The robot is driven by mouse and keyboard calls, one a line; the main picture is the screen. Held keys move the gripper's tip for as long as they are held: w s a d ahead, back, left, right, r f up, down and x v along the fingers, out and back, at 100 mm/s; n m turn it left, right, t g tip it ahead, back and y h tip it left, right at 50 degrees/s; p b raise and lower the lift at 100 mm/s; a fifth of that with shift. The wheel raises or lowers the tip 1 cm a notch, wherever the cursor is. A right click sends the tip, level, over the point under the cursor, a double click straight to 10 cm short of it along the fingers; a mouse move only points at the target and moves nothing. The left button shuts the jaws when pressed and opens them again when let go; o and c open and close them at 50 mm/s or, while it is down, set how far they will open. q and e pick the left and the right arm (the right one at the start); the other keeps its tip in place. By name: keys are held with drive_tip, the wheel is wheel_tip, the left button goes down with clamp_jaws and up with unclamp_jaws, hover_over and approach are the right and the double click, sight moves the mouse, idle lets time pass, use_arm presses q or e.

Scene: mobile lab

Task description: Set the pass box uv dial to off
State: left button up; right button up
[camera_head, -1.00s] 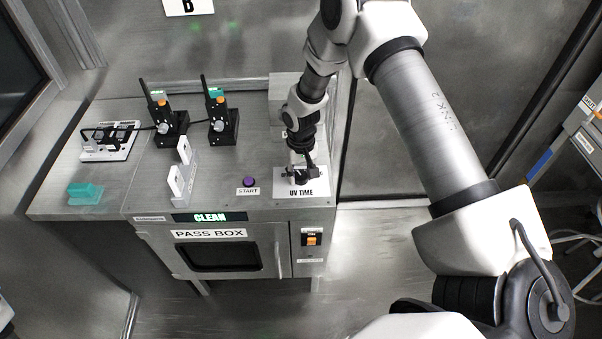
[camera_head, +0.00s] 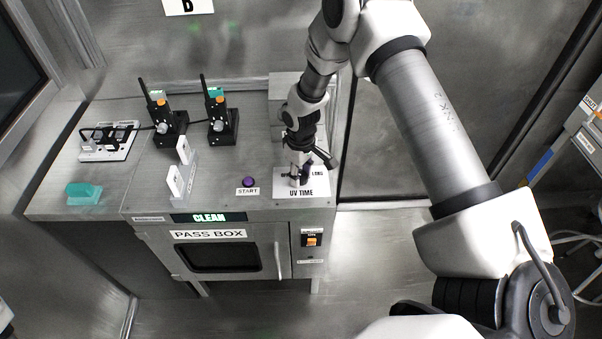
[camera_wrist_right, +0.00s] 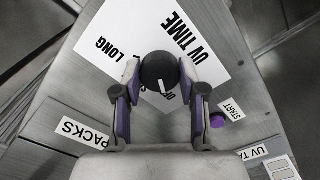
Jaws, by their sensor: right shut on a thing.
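The UV dial is a round black knob (camera_wrist_right: 160,70) with a white pointer line, on a white UV TIME plate (camera_head: 314,188) on the pass box top. My right gripper (camera_wrist_right: 159,85) has its purple-padded fingers on both sides of the knob and is shut on it. In the wrist view the pointer line faces down the picture, towards partly hidden letters that look like "OF". LONG reads at left of the knob. In the head view my right gripper (camera_head: 300,174) covers most of the knob. My left gripper is not in view.
The pass box (camera_head: 210,232) shows CLEAN on its display. A purple START button (camera_head: 248,182) is left of the plate. An orange switch (camera_head: 311,240) is on the front. Two black handheld devices (camera_head: 222,125) and a white holder (camera_head: 180,175) stand further left.

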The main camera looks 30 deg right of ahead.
sight(301, 175)
drive_tip(key=shift+s+f, duration=0.15)
drive_tip(key=shift+s, duration=0.05)
drive_tip(key=o, duration=1.1)
drive_tip(key=shift+o, duration=0.2)
drive_tip(key=shift+w, duration=0.15)
drive_tip(key=shift+r, duration=0.3)
wheel_tip(301, 175, up, 12)
drive_tip(key=shift+f, duration=0.25)
